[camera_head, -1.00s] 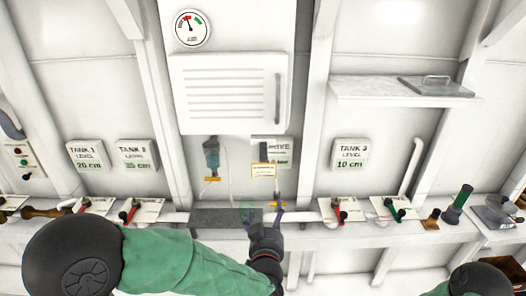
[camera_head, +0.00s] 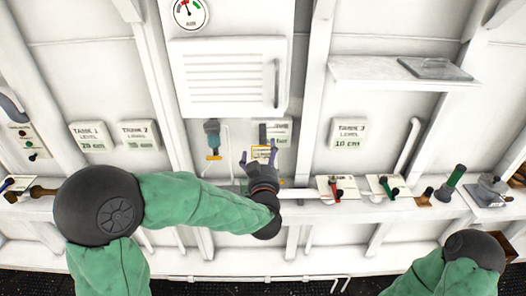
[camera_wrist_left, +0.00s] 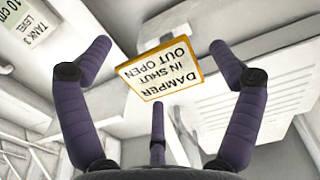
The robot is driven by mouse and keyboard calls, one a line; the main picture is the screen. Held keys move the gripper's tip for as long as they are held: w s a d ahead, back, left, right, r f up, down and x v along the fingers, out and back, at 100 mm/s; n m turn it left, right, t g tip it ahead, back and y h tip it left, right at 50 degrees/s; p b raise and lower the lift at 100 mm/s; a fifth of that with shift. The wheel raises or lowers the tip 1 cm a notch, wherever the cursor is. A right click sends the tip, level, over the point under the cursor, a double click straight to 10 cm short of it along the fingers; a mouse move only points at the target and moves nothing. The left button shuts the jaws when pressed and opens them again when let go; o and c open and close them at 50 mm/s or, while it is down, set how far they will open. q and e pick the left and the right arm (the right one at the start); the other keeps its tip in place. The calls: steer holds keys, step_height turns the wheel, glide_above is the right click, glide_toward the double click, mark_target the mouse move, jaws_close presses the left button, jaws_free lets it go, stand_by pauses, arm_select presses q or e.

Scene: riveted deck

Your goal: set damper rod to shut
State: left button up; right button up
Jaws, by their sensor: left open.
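A yellow-edged damper sign (camera_head: 262,153) is on the white wall below the louvred cabinet. In the left wrist view the sign (camera_wrist_left: 163,68) appears upside down and reads "DAMPER, IN SHUT, OUT OPEN". My left gripper (camera_head: 258,157) is raised in front of the sign. Its purple fingers are spread open and empty, and in the wrist view they stand on either side of the sign (camera_wrist_left: 158,62). I cannot make out the damper rod itself; the gripper or sign may hide it. My right arm shows at the lower right, with its gripper out of view.
The louvred cabinet (camera_head: 228,78) is above the gripper. A blue-grey fitting (camera_head: 212,138) hangs to the left. Red-handled (camera_head: 335,190) and green-handled valves (camera_head: 388,187) line the ledge to the right. A shelf (camera_head: 385,72) juts out at upper right.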

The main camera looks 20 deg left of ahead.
arm_select(q)
steer(key=shift+w+a, duration=0.2)
steer(key=shift+w, duration=0.4)
steer(key=shift+s+f, duration=0.1)
steer(key=c, duration=1.8)
steer(key=b+x, duration=0.2)
steer(key=x, duration=0.6)
steer(key=shift+f, duration=0.15)
